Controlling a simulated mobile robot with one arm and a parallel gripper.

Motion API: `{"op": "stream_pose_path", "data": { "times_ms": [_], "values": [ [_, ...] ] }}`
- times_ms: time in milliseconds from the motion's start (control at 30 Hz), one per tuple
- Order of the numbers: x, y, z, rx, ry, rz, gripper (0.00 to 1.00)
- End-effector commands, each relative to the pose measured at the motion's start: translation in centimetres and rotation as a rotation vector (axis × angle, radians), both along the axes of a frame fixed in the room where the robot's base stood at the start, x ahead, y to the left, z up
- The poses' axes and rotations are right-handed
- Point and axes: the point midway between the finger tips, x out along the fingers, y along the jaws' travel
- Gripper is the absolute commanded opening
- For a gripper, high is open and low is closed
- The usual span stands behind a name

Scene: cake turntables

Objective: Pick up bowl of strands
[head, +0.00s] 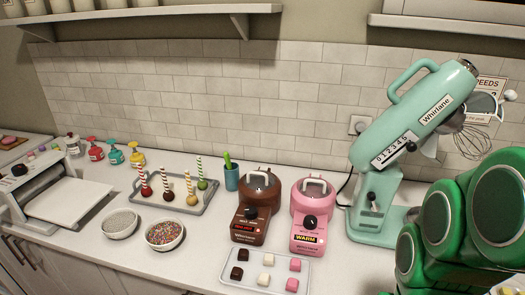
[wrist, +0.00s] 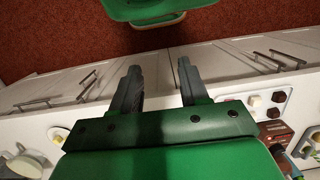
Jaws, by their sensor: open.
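Two small white bowls stand on the counter at the left front in the head view. One bowl (head: 164,234) holds multicoloured sprinkles that look like strands. The other bowl (head: 119,223), just left of it, holds pale grey-white bits. My gripper (wrist: 157,82) shows in the wrist view with its two dark fingers apart and nothing between them. It is over the front of the cabinets, away from both bowls. I cannot make out either bowl in the wrist view. In the head view my green arm is at the right and the gripper is not seen.
A tray of cake pops (head: 180,208) stands behind the bowls. Brown (head: 246,228) and pink (head: 308,230) melting pots and a tray of cubes (head: 262,276) are to their right. A mint mixer (head: 378,210) is farther right. A white sheet machine (head: 70,195) is at left.

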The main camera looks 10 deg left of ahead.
Motion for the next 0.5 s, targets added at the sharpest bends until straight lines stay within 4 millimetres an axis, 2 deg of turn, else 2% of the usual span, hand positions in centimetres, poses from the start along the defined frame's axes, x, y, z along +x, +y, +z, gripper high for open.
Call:
{"op": "stream_pose_path", "data": {
  "times_ms": [167, 500],
  "values": [
    [2.5, 4.7, -0.5, 0.117, 0.011, 0.01, 0.45],
    [7.0, 16.0, -0.5, 0.39, 0.076, -0.044, 0.45]
  ]
}}
